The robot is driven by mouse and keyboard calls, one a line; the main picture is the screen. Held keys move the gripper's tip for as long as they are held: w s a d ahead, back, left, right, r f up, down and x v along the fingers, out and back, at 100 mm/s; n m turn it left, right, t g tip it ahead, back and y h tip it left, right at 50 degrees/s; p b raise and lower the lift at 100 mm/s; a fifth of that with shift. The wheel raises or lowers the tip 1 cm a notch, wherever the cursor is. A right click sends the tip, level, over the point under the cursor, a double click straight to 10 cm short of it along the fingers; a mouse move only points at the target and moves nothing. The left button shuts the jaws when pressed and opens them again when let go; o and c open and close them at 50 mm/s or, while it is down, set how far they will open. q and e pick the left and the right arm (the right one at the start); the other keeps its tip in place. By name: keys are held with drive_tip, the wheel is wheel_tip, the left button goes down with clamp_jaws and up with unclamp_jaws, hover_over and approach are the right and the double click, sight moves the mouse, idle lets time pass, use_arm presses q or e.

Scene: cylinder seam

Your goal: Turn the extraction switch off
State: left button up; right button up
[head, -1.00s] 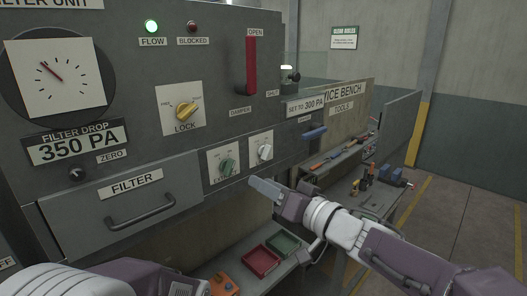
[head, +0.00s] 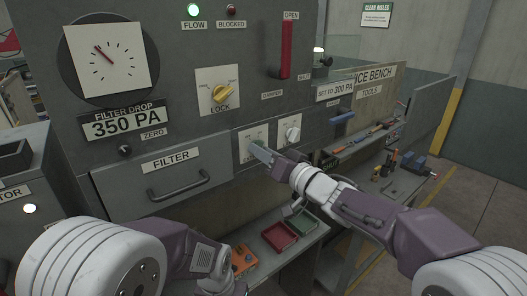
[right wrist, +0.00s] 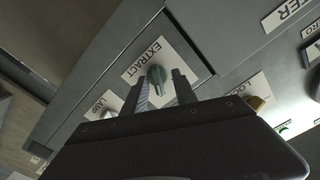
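My right gripper (head: 257,152) reaches in from the right at the plate. In the right wrist view its two fingers (right wrist: 161,80) are apart, with the knob between their tips and gaps beside it. Contact is not visible. My left arm shows at the bottom left, but its gripper is out of view.
Close by on the cabinet are a white LAMP knob (head: 292,134), a yellow LOCK knob (head: 221,93), a red damper lever (head: 287,50) and the filter drawer handle (head: 178,187). A red tray (head: 279,236) and a green tray (head: 303,222) lie below.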

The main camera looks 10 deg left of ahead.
drive_tip(key=c, duration=0.5)
drive_tip(key=shift+w+d, duration=0.1)
clamp_jaws()
drive_tip(key=shift+n, duration=0.3)
drive_tip(key=n+b, duration=0.2)
drive_tip(key=n, duration=0.3)
drive_tip(key=n+b, duration=0.2)
drive_tip(key=n, duration=0.4)
drive_tip(key=shift+d+r, duration=0.1)
drive_tip(key=shift+r, duration=0.1)
drive_tip(key=shift+n, duration=0.3)
